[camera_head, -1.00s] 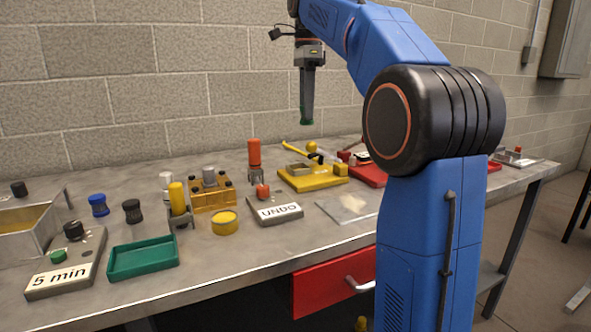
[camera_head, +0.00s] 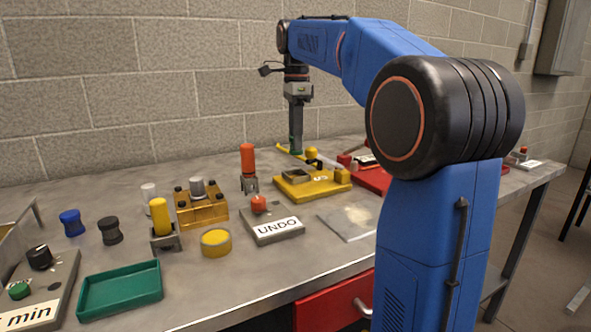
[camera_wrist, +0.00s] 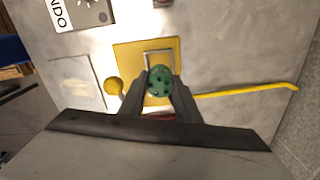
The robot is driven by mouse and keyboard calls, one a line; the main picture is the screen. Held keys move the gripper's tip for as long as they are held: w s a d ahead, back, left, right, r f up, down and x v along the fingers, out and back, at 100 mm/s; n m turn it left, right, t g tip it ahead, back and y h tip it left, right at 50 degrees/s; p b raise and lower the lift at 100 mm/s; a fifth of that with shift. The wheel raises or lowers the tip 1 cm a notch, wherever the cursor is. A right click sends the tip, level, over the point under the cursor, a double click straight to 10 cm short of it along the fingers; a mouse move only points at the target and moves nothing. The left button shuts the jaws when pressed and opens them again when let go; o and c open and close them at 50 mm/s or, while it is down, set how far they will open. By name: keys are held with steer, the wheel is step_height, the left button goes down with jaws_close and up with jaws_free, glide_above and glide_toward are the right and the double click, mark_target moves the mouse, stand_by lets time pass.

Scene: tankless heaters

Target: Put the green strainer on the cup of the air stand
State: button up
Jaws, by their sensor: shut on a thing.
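My gripper (camera_head: 296,150) points down and is shut on the green strainer (camera_wrist: 160,80), a small green piece with dark holes. In the head view only a sliver of green shows at the fingertips. Below is a yellow stand (camera_head: 318,187) with a square, grey-rimmed cup (camera_head: 297,177); I cannot read its label clearly to tell if it is the air stand. In the wrist view the strainer overlaps the near part of the cup (camera_wrist: 149,59) on the yellow base (camera_wrist: 125,58). The strainer appears above the cup; I cannot tell whether they touch.
A yellow lever (camera_wrist: 240,92) reaches out beside the stand. A red stand (camera_head: 373,181) is to its right and an UNDO block (camera_head: 275,232) to its front left. A red-topped piece (camera_head: 247,160) stands at left. A green tray (camera_head: 120,290) lies at front left.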

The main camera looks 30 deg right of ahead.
steer(key=shift+f, duration=3.75)
steer(key=shift+f, duration=0.25)
steer(key=shift+s+f, duration=0.15)
steer(key=shift+f, duration=0.35)
steer(key=o, duration=1.1)
steer(key=shift+o, duration=0.2)
step_height(320, 180, up, 13)
steer(key=shift+f, duration=0.1)
steer(key=shift+r, duration=0.35)
